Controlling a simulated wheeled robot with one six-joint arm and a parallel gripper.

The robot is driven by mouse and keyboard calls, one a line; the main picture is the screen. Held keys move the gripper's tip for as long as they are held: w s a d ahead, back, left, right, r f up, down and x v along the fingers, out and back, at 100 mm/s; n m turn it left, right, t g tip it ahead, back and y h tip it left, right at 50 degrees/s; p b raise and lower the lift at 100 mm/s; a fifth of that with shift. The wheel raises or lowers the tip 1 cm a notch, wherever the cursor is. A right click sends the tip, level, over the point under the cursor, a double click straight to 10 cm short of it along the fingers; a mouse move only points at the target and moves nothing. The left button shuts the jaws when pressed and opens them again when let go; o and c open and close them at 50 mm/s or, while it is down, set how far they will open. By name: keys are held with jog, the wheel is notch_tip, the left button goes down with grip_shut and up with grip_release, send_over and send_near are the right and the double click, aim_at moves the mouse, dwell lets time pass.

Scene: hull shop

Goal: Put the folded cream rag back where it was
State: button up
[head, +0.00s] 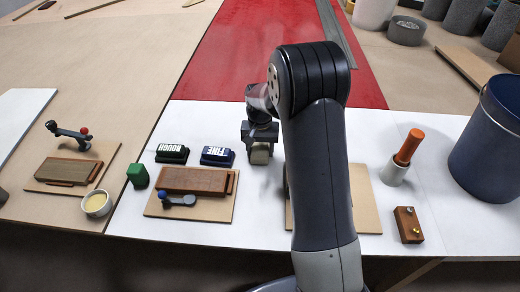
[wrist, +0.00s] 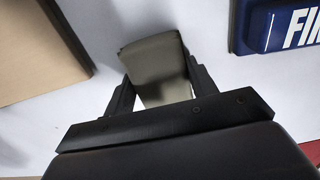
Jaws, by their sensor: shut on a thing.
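My gripper (head: 260,146) is shut on the folded cream rag (head: 261,155), just right of the blue block marked FINE (head: 217,155). In the wrist view the rag (wrist: 157,68) sits between the two black fingers of my gripper (wrist: 155,90) and looks like a small grey-cream folded piece. It is over the white table top (head: 270,199); whether it touches the surface I cannot tell. My arm hides part of the table and part of a tan board (head: 367,200) at the right.
A black block marked ROUGH (head: 172,154) stands left of FINE. A board (head: 190,213) with a wooden block (head: 193,180) lies in front. At the right are an orange-handled tool (head: 409,146) in a grey cup, a small brown block (head: 408,225) and a blue bin (head: 490,150).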

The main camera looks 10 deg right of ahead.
aim_at(260, 149)
jog(key=shift+f, duration=0.1)
jog(key=shift+f, duration=0.15)
jog(key=o, duration=1)
jog(key=shift+c, duration=0.2)
notch_tip(260, 149, up, 12)
jog(key=shift+r+p, duration=0.25)
jog(key=shift+p, duration=0.1)
jog(key=shift+f, duration=0.1)
